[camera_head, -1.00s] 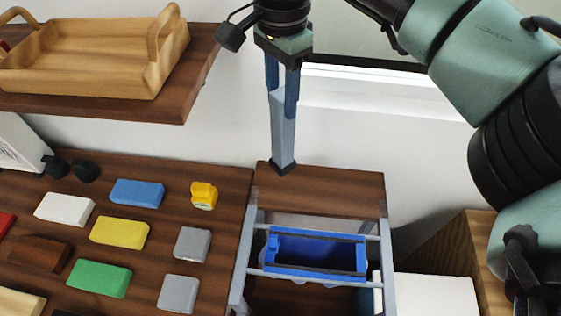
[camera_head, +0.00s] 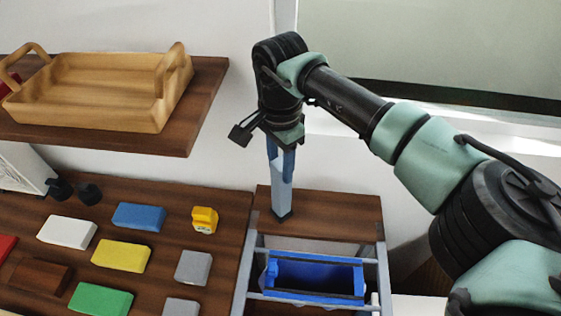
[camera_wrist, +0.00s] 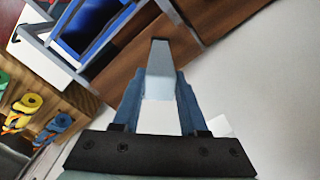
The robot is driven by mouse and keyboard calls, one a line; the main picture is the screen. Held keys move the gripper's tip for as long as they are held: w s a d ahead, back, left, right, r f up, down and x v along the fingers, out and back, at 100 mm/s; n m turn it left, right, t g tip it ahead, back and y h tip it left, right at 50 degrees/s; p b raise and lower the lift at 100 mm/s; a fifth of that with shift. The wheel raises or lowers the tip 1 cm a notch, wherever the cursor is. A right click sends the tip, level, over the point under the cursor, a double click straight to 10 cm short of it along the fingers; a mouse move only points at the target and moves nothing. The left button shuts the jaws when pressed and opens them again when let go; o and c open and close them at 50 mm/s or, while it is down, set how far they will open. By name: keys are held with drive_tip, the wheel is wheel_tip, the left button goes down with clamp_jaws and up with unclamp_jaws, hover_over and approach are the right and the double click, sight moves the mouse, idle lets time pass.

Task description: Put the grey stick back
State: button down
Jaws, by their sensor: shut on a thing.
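The grey stick (camera_head: 281,198) hangs upright below my gripper (camera_head: 281,172), which is shut on it with two blue fingers. Its dark lower end is over the brown top of a small stand (camera_head: 335,219); I cannot tell whether it touches. In the wrist view the stick (camera_wrist: 160,66) points away between the fingers of my gripper (camera_wrist: 156,88), with its far end over the brown wood. The upper part of the stick is hidden by the fingers in the head view.
A blue bin (camera_head: 318,296) hangs in the stand's frame, in front of the wooden top. Coloured blocks, including a yellow one (camera_head: 121,256) and a grey one (camera_head: 193,267), lie on the counter at left. A wooden tray (camera_head: 90,115) sits on the shelf above.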

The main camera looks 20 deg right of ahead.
drive_tip(key=shift+c, duration=2.2)
unclamp_jaws()
drive_tip(key=shift+f, duration=0.1)
wheel_tip(320, 180, up, 12)
drive_tip(key=b, duration=0.2)
drive_tip(key=shift+r+b, duration=0.2)
drive_tip(key=shift+b, duration=0.2)
